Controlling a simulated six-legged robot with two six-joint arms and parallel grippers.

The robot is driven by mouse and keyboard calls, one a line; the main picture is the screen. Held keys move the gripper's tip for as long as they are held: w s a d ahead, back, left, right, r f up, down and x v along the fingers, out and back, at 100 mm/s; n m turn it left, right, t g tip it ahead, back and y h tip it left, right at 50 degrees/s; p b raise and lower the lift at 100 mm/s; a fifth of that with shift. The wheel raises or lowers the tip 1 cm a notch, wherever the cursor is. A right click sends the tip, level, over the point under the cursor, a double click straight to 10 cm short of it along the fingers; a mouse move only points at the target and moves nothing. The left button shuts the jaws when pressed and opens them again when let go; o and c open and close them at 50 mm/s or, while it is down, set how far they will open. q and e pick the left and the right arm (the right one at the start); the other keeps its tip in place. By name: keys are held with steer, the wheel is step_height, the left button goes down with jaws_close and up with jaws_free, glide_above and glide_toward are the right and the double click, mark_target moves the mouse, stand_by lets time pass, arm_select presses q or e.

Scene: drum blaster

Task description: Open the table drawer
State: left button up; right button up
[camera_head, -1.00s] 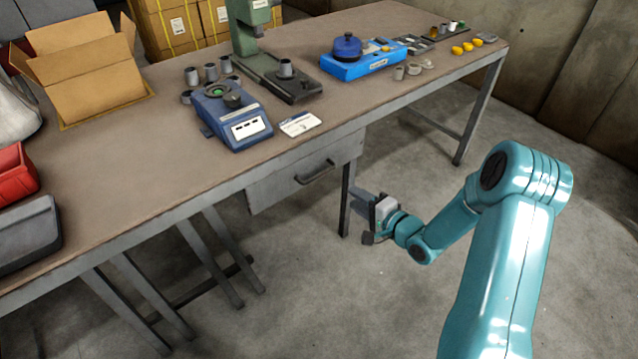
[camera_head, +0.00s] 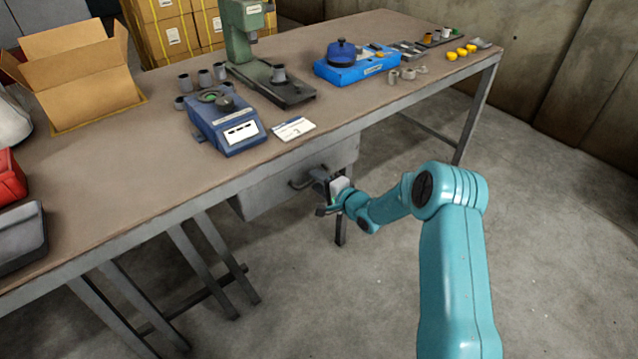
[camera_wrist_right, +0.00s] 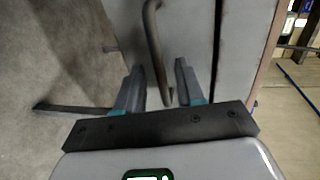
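The grey table drawer (camera_head: 268,194) hangs under the front edge of the brown worktable (camera_head: 118,174) and looks closed. Its dark bar handle (camera_head: 298,181) is on the front face; the right end is partly hidden by my gripper in the head view. My right gripper (camera_head: 322,189) is at the right end of the handle. In the right wrist view my right gripper (camera_wrist_right: 160,84) is open, and the handle (camera_wrist_right: 156,50) runs down between its two fingers. I cannot tell whether either finger touches it. My left gripper is not in view.
A blue device (camera_head: 225,122), a white card (camera_head: 293,128), a green press (camera_head: 243,35) and a blue case (camera_head: 352,70) stand on the table above. Table legs (camera_head: 475,115) stand below. The floor in front is clear.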

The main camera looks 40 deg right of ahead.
steer(key=shift+w, duration=0.25)
jaws_close()
steer(key=shift+s+f, duration=0.1)
steer(key=shift+s, duration=0.05)
